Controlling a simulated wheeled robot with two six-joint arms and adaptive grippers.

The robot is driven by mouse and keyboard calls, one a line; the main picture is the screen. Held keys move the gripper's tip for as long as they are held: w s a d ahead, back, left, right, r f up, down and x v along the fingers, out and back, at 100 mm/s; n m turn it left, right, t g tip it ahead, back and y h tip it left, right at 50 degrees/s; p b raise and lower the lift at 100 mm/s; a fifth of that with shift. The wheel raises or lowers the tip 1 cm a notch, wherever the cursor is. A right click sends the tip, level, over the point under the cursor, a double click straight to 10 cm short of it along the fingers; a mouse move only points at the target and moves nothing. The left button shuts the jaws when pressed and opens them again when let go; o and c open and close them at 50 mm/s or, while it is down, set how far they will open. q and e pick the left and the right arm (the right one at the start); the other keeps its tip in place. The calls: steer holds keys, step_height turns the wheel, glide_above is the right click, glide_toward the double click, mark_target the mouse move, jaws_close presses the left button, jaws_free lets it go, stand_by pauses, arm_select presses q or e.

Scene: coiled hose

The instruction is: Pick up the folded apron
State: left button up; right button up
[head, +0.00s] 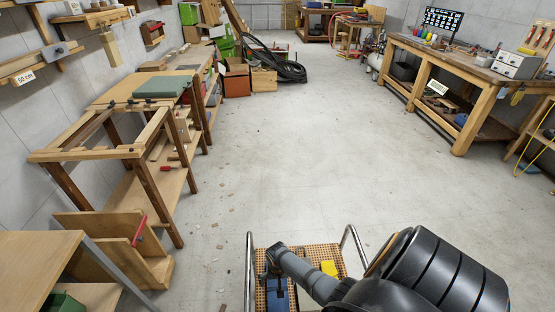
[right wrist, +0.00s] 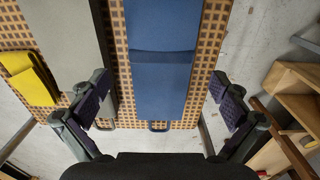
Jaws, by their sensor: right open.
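A flat blue piece with a band across it, which looks like the folded apron (right wrist: 162,82), lies on a brown perforated tray top. It also shows in the head view (head: 278,296), partly covered by my right arm. My right gripper (right wrist: 163,102) is open, with one finger on each side of the blue piece in the right wrist view. Its fingers appear apart from the piece, and how far above it they are is unclear. In the head view the right gripper (head: 271,268) is over the tray. My left gripper is not in view.
A grey flat piece (right wrist: 68,30) lies beside the blue one, and a yellow piece (right wrist: 30,80) lies beyond it. The perforated trolley top (head: 262,292) has metal rails (head: 250,265) at its sides. Wooden benches (head: 100,150) line the left wall; the floor ahead is open.

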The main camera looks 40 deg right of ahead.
mark_target(277, 287)
step_height(277, 287, down, 4)
steer(key=shift+w+f+b, duration=0.1)
steer(key=shift+f+b, duration=0.05)
steer(key=shift+b, duration=1.1)
steer(key=shift+f, duration=0.5)
steer(key=shift+r, duration=0.1)
steer(key=c, duration=1.3)
